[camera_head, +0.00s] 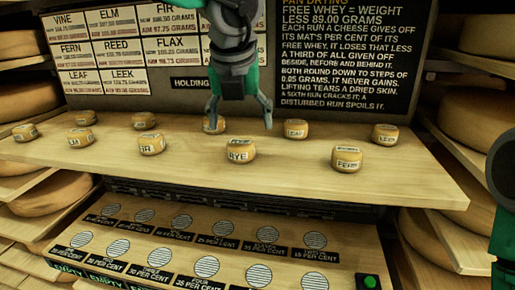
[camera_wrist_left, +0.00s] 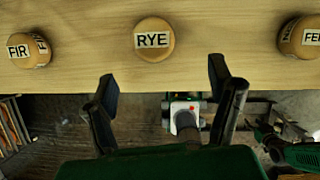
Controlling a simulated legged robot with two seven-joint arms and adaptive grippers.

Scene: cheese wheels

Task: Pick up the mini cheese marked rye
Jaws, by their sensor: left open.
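The rye cheese (camera_head: 238,151) is a small yellow wheel with a white RYE label, near the front edge of the wooden shelf (camera_head: 300,176). My left gripper (camera_head: 239,114) hangs from above, with its fingertips higher in the picture than the rye cheese. It is open and empty. In the left wrist view the rye cheese (camera_wrist_left: 155,40) lies beyond the fingertips (camera_wrist_left: 162,80), roughly in line with the gap between them, and neither finger touches it. My right gripper is out of view; only part of my right arm shows at the right edge.
The fir cheese (camera_head: 151,144) stands left of rye and the fern cheese (camera_head: 346,159) right. Several more cheeses stand along the shelf, one partly behind my left finger. Label boards stand behind. A lower panel (camera_head: 190,250) has round pads and a green button (camera_head: 370,282).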

